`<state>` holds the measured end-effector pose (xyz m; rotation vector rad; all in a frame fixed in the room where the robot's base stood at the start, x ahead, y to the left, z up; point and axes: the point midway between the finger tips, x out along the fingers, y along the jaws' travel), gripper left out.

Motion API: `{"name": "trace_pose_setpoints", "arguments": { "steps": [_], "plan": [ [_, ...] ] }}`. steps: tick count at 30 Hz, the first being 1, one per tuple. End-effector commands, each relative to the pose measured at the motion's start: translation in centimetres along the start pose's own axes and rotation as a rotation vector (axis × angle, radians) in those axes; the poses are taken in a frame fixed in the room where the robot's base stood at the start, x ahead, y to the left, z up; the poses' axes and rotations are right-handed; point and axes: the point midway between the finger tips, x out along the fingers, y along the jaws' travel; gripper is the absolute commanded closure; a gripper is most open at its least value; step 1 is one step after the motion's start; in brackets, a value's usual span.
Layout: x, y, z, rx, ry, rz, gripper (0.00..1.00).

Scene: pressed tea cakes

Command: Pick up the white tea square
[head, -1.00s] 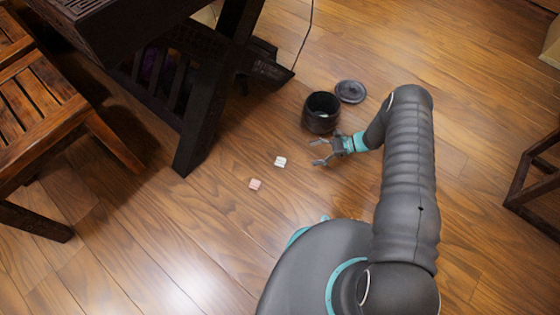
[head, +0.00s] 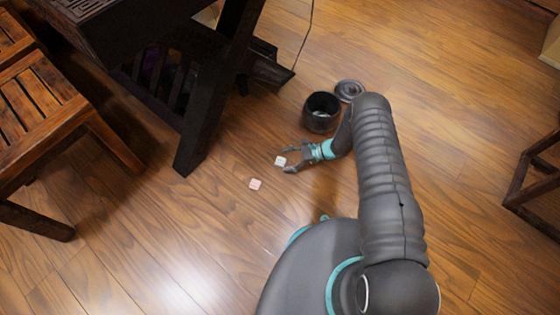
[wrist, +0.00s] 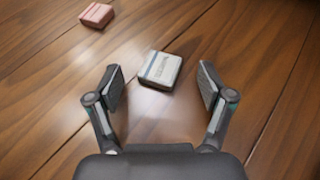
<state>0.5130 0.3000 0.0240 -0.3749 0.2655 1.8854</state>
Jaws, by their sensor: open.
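The white tea square (head: 280,161) lies on the wooden floor; in the wrist view the white tea square (wrist: 160,69) shows a printed face and a blue stripe, a little tilted. My gripper (head: 287,161) is open, with one fingertip on each side of the white square in the head view. In the wrist view my gripper's fingers (wrist: 160,92) stand left and right of the square, with gaps on both sides, and the square sits at the far end between the tips. A pink tea square (head: 255,184) lies apart on the floor, also at the upper left of the wrist view (wrist: 97,15).
A dark open jar (head: 320,125) stands behind my gripper, with pale contents inside. Its lid (head: 349,90) lies beside it. A dark table (head: 205,115) stands at the left behind the squares, and a slatted wooden stool (head: 40,105) stands further left. The floor around the squares is clear.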

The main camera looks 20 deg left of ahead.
Motion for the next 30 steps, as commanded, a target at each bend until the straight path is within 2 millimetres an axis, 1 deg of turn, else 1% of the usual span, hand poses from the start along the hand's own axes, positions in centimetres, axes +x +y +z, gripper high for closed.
{"name": "trace_pose_setpoints", "arguments": {
  "steps": [1, 3, 8, 9, 11, 12, 15, 26, 30],
  "plan": [
    [0.52, 0.04, 0.03, -0.001, 0.000, 0.001, 0.20],
    [0.81, 0.00, 0.01, 0.000, 0.000, -0.001, 0.20],
    [0.82, -0.02, 0.00, 0.000, 0.000, -0.002, 0.20],
    [0.82, -0.02, 0.00, 0.000, 0.000, -0.002, 0.22],
    [0.83, -0.01, 0.00, 0.000, 0.000, -0.001, 0.37],
    [0.83, -0.01, 0.00, 0.000, 0.000, -0.001, 0.47],
    [0.82, -0.01, 0.00, 0.000, 0.000, -0.001, 0.71],
    [0.81, -0.01, 0.01, 0.000, 0.000, -0.001, 0.72],
    [0.68, -0.05, 0.32, -0.001, 0.000, -0.001, 0.72]
  ]
}}
